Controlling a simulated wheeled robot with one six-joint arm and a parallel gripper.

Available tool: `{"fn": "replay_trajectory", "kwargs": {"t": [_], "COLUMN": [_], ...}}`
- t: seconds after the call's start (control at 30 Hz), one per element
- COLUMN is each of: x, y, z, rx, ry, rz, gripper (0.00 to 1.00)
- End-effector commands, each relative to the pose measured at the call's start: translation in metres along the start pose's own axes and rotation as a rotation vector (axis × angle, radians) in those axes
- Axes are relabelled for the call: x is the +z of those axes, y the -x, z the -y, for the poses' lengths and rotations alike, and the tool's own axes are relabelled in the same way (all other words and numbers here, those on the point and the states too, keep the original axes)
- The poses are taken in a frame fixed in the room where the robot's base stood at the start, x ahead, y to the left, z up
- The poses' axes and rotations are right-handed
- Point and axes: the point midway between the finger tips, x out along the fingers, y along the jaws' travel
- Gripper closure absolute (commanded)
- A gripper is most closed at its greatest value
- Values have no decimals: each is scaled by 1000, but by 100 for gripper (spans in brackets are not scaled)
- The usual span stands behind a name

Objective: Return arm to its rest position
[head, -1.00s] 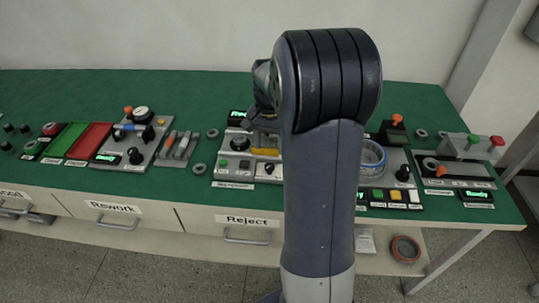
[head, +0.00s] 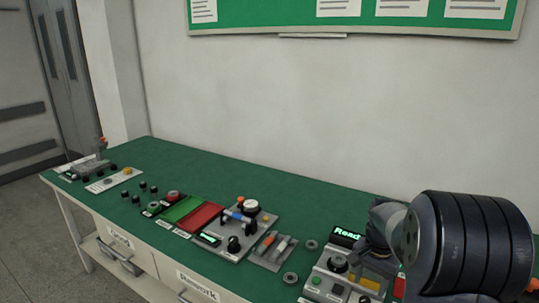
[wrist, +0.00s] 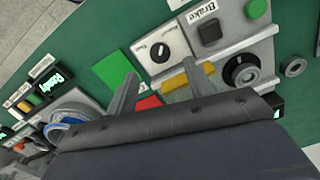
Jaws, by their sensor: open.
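My arm (head: 470,245) stands at the lower right of the head view, its dark banded joint over the front of the bench. Whether the fingers touch the station cannot be told.
The green bench (head: 330,200) carries several stations. Green (head: 182,209) and red (head: 201,218) pads lie left of a grey panel (head: 238,232). The bench's back strip is clear before the wall.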

Motion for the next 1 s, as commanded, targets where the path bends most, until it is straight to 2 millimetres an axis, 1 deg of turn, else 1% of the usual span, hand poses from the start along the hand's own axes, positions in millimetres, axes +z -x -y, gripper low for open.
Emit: {"fn": "replay_trajectory", "kwargs": {"t": [0.03,0.2,0.37,0.67,1.0], "x": [1,1,0,0,0], "y": [-12,-41,-60,-60,-60], "z": [0,0,0,0,0], "rx": [3,2,1,0,0], "ry": [0,0,0,40,14], "rz": [5,3,2,-1,0], "gripper": [50,50,50,50,50]}}
